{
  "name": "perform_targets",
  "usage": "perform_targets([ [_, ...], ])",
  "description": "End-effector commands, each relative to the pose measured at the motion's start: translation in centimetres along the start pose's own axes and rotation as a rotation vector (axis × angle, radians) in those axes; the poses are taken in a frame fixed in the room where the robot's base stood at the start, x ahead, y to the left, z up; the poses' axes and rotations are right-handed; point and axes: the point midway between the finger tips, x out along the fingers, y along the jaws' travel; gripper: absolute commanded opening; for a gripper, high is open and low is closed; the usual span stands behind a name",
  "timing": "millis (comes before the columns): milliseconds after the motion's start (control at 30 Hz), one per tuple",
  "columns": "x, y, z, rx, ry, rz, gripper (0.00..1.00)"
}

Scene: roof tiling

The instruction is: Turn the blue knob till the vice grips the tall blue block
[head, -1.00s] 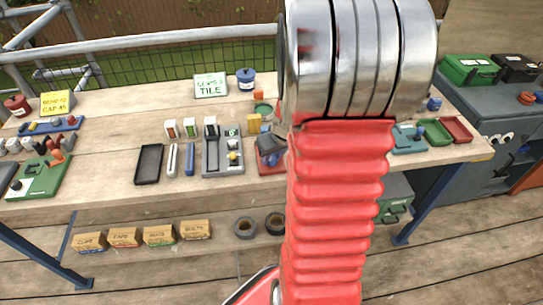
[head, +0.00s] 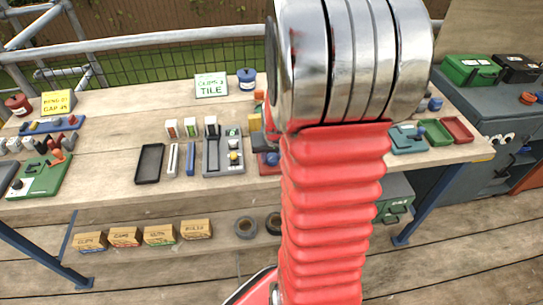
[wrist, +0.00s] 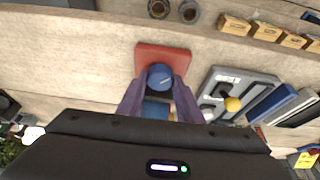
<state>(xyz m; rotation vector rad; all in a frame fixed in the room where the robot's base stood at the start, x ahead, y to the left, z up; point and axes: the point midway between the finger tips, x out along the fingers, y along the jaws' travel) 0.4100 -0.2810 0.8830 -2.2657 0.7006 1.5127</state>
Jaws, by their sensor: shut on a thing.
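The vice has a red base (wrist: 180,58), and its blue knob (wrist: 160,77) faces the wrist camera. My gripper (wrist: 160,84) has its purple fingers on both sides of the knob, shut on it. A blue surface (wrist: 155,109) shows between the fingers below the knob. It looks like the tall blue block, but the fingers and the gripper body hide most of it, and I cannot tell whether the jaws touch it. In the head view, the red base (head: 268,169) and blue knob (head: 272,158) show just left of my arm, which hides the rest.
Blue and white bars and a black tray (head: 149,163) lie further left. Tape rolls (head: 245,227) and cartons (head: 160,234) sit on the lower shelf.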

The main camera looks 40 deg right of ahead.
Motion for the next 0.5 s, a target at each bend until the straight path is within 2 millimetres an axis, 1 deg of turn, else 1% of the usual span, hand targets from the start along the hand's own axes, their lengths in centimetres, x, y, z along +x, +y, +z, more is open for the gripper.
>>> perform_targets([
  [33,0.04,-0.29,0.18,0.012,-0.004,0.004,0.1],
  [500,0.05,-0.49,0.19,0.168,-0.005,0.068,0.1],
])
